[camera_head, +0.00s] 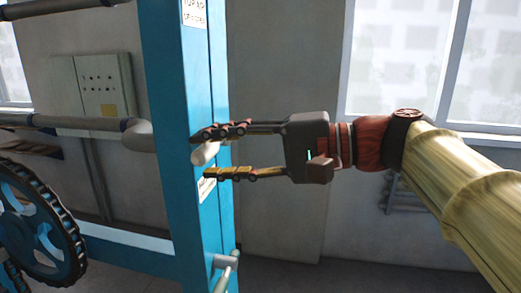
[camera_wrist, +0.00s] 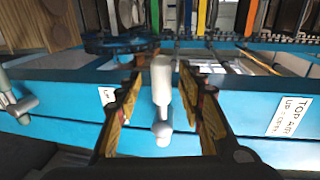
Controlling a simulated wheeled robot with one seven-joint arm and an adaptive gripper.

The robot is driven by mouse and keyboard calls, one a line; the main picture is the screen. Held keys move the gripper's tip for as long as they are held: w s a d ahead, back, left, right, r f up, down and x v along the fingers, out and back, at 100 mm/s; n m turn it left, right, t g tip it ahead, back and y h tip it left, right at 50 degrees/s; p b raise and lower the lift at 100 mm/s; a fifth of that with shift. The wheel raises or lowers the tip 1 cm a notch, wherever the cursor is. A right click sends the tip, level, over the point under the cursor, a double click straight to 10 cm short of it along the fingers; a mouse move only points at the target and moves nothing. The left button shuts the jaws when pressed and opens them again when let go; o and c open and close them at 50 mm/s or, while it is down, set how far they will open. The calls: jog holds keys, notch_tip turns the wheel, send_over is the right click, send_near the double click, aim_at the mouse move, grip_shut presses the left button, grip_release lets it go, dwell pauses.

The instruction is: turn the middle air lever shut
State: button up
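The middle air lever (camera_head: 205,153) has a pale, rounded handle and sits on the blue post (camera_head: 190,90). In the wrist view the lever (camera_wrist: 161,85) stands between my two fingers, with a visible gap on each side. My gripper (camera_head: 203,155) reaches in from the right, its fingers pointing left, one above and one below the lever. It is open around the handle. The wrist view shows my gripper's fingers (camera_wrist: 161,92) spread apart. The lever's base shows in the wrist view, on the blue face.
Another pale lever (camera_head: 228,270) is lower on the post; it shows at the left of the wrist view (camera_wrist: 14,103). A "TOP AIR" label (camera_wrist: 291,116) is at the right there.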

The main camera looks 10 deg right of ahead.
jog(key=v, duration=0.9)
jog(key=shift+d, duration=0.25)
jog(key=w+d+f+m+h, duration=0.1)
jog(key=d+f+h, duration=0.2)
jog(key=f, duration=0.4)
jog(key=w+d+f+m+t+h, duration=0.1)
jog(key=d+f+h, duration=0.1)
jog(key=f, duration=0.4)
jog(key=w+d+f+m+h, duration=0.1)
jog(key=d+f+h, duration=0.2)
jog(key=f, duration=0.4)
jog(key=s+d+f+n+h, duration=0.1)
jog(key=s+f+n+h, duration=0.2)
jog(key=s+f, duration=0.3)
jog(key=s+d+f+n+g+h, duration=0.1)
jog(key=s+f, duration=0.5)
jog(key=f, duration=0.6)
jog(key=d+n+h, duration=0.1)
jog(key=n+h, duration=0.1)
jog(key=h, duration=0.1)
jog(key=shift+s+n, duration=0.2)
jog(key=shift+n, duration=0.2)
